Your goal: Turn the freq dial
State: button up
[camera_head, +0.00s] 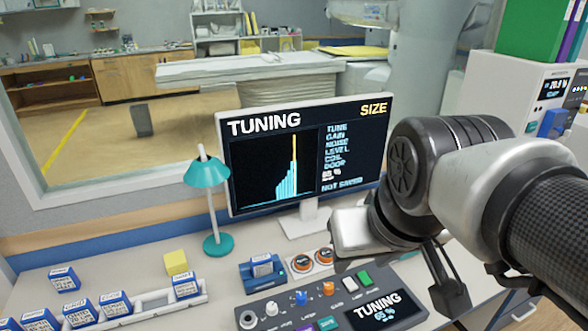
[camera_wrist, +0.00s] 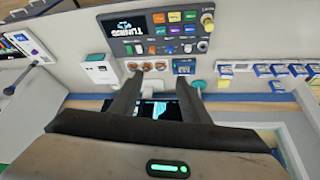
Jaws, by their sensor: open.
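The control console (camera_head: 290,318) is at the bottom of the head view, with a row of small knobs and a tilted screen reading TUNING. The labels are too small to tell which is the freq dial. The console appears upside down in the wrist view (camera_wrist: 160,35), beyond the fingertips. My gripper (camera_wrist: 158,79) is open and empty, its two fingers apart from the knobs. My arm hides part of the desk at right.
A monitor (camera_head: 308,150) shows TUNING, a bar graph and NOT SAVED. A teal lamp (camera_head: 213,205) stands left of it. Blue-and-white boxes, a white rack (camera_head: 148,305) and a yellow block (camera_head: 176,262) occupy the left desk.

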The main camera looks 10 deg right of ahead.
jog(key=w+a+f+n+g+b, duration=0.3)
jog(key=w+a+f+n+b, duration=0.2)
jog(key=w+f+b, duration=0.5)
jog(key=n+g+b, duration=0.2)
jog(key=n+b, duration=0.3)
jog(key=b, duration=0.1)
send_over(272, 306)
notch_tip(272, 306, down, 15)
notch_tip(272, 306, down, 17)
jog(key=b, duration=0.4)
jog(key=shift+r, duration=0.2)
